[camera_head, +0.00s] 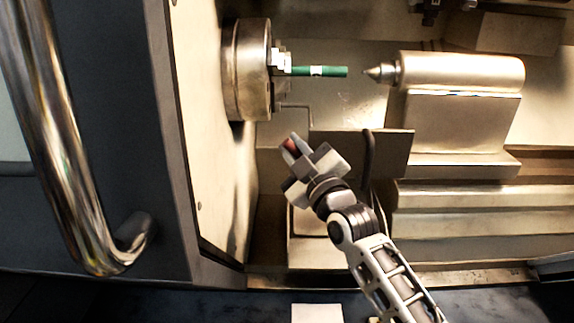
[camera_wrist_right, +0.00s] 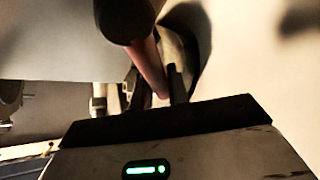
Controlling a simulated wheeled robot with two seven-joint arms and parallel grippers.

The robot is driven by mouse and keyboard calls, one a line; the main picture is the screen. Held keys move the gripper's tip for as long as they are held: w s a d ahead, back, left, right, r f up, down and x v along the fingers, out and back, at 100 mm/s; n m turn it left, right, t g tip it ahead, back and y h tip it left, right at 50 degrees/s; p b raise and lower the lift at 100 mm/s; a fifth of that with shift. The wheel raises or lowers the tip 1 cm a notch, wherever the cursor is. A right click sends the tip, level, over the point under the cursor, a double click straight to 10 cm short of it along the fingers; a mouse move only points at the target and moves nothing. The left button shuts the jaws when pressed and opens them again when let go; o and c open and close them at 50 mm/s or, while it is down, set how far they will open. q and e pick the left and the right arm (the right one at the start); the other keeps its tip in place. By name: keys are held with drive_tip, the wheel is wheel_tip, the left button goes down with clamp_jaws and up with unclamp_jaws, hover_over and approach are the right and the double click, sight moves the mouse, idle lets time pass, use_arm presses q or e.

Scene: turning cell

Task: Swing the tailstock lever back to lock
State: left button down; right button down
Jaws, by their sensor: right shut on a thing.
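My right gripper (camera_head: 291,143) is in the middle of the head view, in front of and below the chuck. It is shut on a reddish rod, of which only a small part shows between the fingers. In the right wrist view the reddish rod (camera_wrist_right: 149,65) runs down from a dark round end (camera_wrist_right: 126,18) to the fingers. I cannot tell whether this rod is the tailstock lever. The tailstock (camera_head: 460,72) lies at right, its pointed centre facing the green bar (camera_head: 325,71). The centre's tip is apart from the bar. My left gripper is not in view.
The chuck (camera_head: 247,70) at left holds the green bar. A thin bent rod (camera_head: 298,106) sits below the chuck. A dark upright curved piece (camera_head: 369,155) stands right of my gripper. A shiny door handle (camera_head: 60,130) is at far left. Grey machine ways (camera_head: 480,195) run along the right.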

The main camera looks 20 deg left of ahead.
drive_tip(key=shift+d+r+m, duration=0.1)
drive_tip(key=shift+d+m, duration=0.05)
drive_tip(key=shift+m, duration=0.15)
drive_tip(key=c, duration=1.3)
unclamp_jaws()
drive_tip(key=shift+c, duration=0.2)
drive_tip(key=v, duration=1.6)
